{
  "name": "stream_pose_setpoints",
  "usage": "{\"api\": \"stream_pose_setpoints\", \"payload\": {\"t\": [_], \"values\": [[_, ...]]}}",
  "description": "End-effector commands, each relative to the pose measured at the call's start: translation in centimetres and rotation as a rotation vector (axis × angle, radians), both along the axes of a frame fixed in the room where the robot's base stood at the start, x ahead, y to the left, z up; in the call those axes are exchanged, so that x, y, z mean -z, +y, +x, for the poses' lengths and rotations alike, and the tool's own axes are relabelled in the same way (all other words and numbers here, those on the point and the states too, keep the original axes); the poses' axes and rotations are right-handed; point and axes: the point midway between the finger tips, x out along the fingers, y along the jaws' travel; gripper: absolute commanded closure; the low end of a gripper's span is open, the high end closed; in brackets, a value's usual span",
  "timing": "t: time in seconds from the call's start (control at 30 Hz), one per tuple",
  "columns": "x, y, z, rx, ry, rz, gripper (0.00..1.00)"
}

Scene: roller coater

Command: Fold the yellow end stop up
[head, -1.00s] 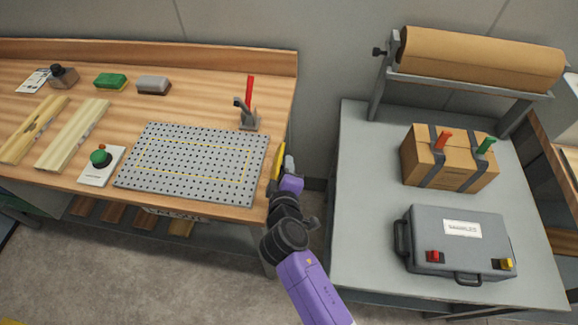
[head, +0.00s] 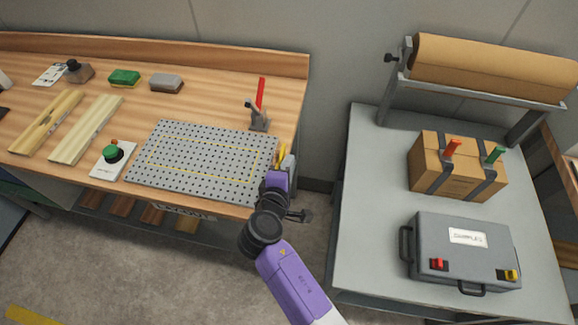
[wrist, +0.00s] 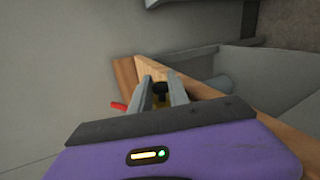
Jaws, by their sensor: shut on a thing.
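The yellow end stop (head: 282,152) is at the right end of the bench, beside the perforated grey plate (head: 204,160). Only a narrow yellow piece of it shows above my gripper (head: 285,163); the rest is hidden. In the wrist view, my gripper (wrist: 162,92) has its two grey fingers closed around a small part with a dark knob and some yellow (wrist: 159,101) between them. The fingers are at the wooden bench edge. The stop's exact angle is hard to tell.
A clamp with a red handle (head: 260,105) stands behind the plate's right corner. The grey side table (head: 375,190) holds a strapped carton (head: 455,170) and a grey case (head: 464,252). A gap separates bench and table.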

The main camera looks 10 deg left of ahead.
Motion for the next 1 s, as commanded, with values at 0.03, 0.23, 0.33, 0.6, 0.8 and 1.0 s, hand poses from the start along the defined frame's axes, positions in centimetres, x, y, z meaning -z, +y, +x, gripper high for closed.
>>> {"api": "stream_pose_setpoints", "payload": {"t": [0.03, 0.23, 0.33, 0.6, 0.8, 1.0], "values": [[0.0, 0.2, -0.1, -0.004, 0.000, 0.000, 1.00], [0.1, 0.2, -0.1, -0.005, 0.000, 0.001, 1.00], [0.1, 0.2, -0.1, -0.005, 0.000, 0.001, 0.71], [0.0, 0.1, -0.1, -0.003, 0.000, 0.001, 0.71], [-0.4, 0.3, -1.6, -0.004, 0.000, 0.002, 0.71], [-1.6, 0.5, -4.5, -0.004, 0.000, 0.003, 0.71]]}}
